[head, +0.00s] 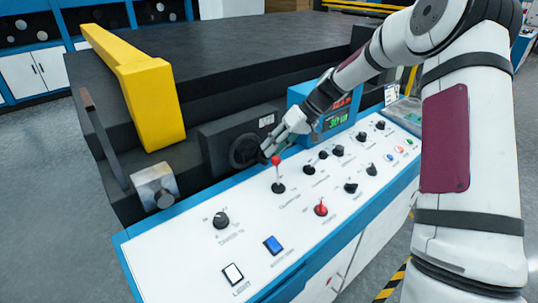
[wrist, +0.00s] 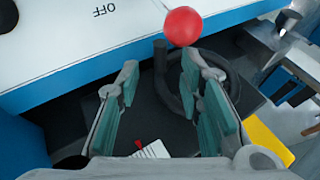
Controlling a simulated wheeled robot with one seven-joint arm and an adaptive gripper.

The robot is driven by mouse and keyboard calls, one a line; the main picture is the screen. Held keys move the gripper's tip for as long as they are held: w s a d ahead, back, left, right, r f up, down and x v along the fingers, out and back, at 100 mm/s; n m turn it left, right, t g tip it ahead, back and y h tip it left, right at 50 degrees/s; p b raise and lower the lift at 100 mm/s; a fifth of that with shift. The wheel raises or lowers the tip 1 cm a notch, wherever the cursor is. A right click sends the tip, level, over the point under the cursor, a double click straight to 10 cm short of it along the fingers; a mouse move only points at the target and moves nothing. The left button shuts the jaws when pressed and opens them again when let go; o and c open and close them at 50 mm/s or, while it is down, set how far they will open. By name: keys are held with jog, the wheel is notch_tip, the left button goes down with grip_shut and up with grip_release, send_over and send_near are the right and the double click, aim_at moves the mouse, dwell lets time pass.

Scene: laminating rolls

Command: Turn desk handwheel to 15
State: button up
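The black handwheel (head: 241,151) sits on the front of a dark box at the machine's edge, behind the white desk panel. In the wrist view its crank handle (wrist: 160,62) stands up between my fingertips, and its rim passes behind the right finger. My gripper (head: 272,148) is at the wheel's right side in the head view. In the wrist view my gripper (wrist: 160,75) is open, with a gap on both sides of the handle. A white scale label (wrist: 154,150) with a red mark shows low in the wrist view; its numbers are unreadable.
A red-knobbed lever (head: 277,172) stands on the panel close to my gripper; its red ball (wrist: 182,26) is just beyond my fingertips. A blue display box (head: 337,117) is beside my wrist. A yellow guard (head: 150,95) rises at left.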

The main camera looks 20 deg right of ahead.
jog(key=v, duration=0.7)
jog(key=shift+d+r, duration=0.3)
